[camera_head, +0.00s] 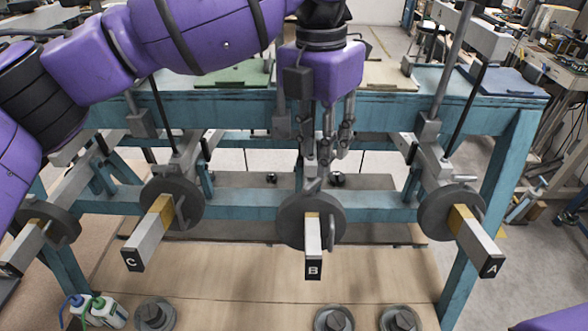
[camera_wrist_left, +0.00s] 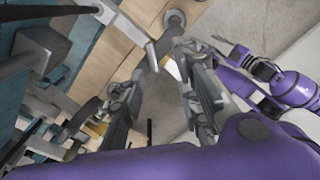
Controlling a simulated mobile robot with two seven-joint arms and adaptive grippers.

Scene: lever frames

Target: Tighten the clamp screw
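Several grey round handwheels with short handle pins sit on square bars at the front of a teal frame in the head view. The middle handwheel (camera_head: 292,221) is on the bar marked B (camera_head: 313,250). Another handwheel (camera_head: 160,196) is on the bar marked C (camera_head: 135,250), and a third (camera_head: 438,211) is on the bar marked A (camera_head: 480,248). My left gripper (camera_head: 327,155) points down just above and behind the middle handwheel. Its fingers are apart in the left wrist view (camera_wrist_left: 160,62), with nothing visibly held. Whether a finger touches the handle pin cannot be told. My right gripper's fingers are unclear.
The teal frame (camera_head: 230,105) carries slanted rods and grey blocks. Round grey pieces (camera_head: 333,320) lie on the wooden board below. A cluttered bench (camera_head: 555,70) stands at back right.

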